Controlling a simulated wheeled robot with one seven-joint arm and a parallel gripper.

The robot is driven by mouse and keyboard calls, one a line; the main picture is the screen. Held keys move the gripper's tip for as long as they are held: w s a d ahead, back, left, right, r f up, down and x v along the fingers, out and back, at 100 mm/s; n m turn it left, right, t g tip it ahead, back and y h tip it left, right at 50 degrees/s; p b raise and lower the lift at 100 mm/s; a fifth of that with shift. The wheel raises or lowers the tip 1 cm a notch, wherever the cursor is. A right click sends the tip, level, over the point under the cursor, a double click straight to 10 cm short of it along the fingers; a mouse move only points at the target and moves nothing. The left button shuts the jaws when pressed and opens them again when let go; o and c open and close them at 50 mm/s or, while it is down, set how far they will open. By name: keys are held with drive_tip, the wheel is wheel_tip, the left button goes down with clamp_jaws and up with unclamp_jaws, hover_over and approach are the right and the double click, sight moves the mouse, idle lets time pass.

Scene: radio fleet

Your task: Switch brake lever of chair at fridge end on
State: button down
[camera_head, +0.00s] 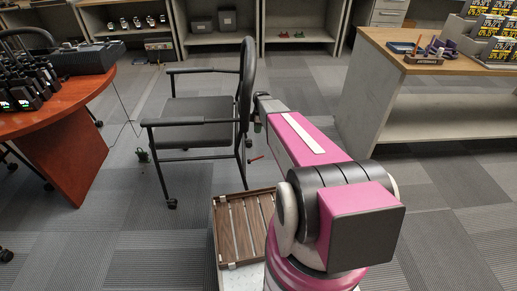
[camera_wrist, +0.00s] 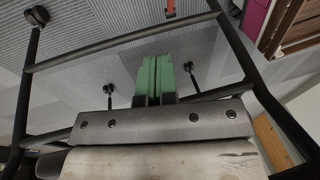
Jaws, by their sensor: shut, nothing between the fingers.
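A black armchair on casters (camera_head: 192,108) stands on the carpet left of my arm. A small red lever (camera_head: 257,158) sticks out low beside its back leg in the head view. A red piece, seemingly the same lever, shows at the top edge of the wrist view (camera_wrist: 170,8). My gripper (camera_wrist: 156,60) has green fingers, shut together and empty, among the chair's dark frame tubes. The fingers point toward the red piece but are apart from it in the picture. In the head view the fingers are hidden. I cannot tell the lever's setting.
A slatted wooden tray (camera_head: 243,229) is at my front. A red-brown table (camera_head: 62,108) with radios stands left, and a wooden counter (camera_head: 440,72) stands right. Chair tubes (camera_wrist: 120,42) and casters (camera_wrist: 37,15) surround my gripper. Carpet is open between chair and counter.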

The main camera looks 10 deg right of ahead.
approach(256, 159)
wheel_tip(256, 159, down, 3)
drive_tip(key=w, duration=0.2)
drive_tip(key=shift+s+d+f, duration=0.15)
drive_tip(key=shift+s+f, duration=0.35)
drive_tip(key=shift+f, duration=0.05)
drive_tip(key=shift+s+d+f, duration=0.15)
drive_tip(key=shift+s+f, duration=0.35)
drive_tip(key=shift+f, duration=0.05)
drive_tip(key=shift+d+f, duration=0.1)
drive_tip(key=d+f+n+t+y, duration=0.1)
drive_tip(key=d+f+y, duration=0.2)
drive_tip(key=f+y, duration=0.3)
drive_tip(key=y, duration=0.3)
drive_tip(key=shift+s, duration=0.2)
drive_tip(key=shift+r, duration=0.7)
